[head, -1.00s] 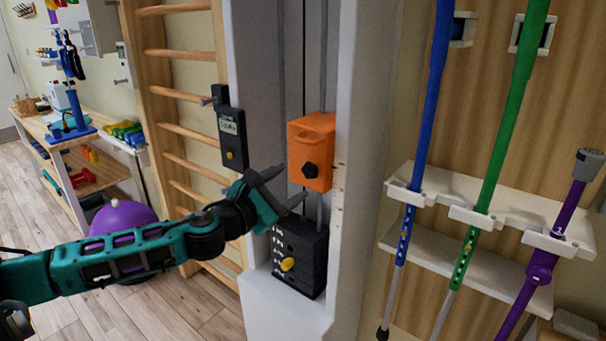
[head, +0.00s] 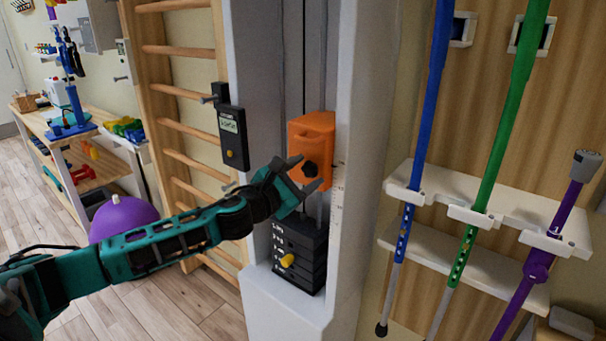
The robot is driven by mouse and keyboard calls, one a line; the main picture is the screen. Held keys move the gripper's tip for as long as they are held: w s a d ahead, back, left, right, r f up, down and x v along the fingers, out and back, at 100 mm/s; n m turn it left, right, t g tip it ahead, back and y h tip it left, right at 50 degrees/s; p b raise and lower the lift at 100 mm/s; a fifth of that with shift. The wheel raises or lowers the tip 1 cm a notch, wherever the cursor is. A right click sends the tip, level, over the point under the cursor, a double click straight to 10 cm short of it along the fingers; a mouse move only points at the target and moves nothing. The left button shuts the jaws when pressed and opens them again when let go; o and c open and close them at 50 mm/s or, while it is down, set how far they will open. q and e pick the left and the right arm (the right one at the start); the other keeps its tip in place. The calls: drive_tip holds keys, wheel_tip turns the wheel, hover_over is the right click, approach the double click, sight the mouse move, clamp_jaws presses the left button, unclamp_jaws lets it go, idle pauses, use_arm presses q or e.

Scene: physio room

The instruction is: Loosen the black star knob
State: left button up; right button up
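The black star knob (head: 310,169) sits on the front of an orange block (head: 314,131), which is mounted in the white upright frame. My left gripper (head: 308,172) is open. Its two fingers point at the knob, one above left and one below right of it in the picture. I cannot tell whether either finger touches the knob. The knob's left edge is close to the upper fingertip. My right gripper is not in view.
A black weight stack (head: 299,255) with a yellow pin (head: 287,260) stands below the orange block. A dark display unit (head: 233,137) hangs to the left. Blue, green and purple poles (head: 500,130) stand in a white rack at right.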

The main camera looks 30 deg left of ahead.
use_arm(q)
drive_tip(key=c, duration=0.9)
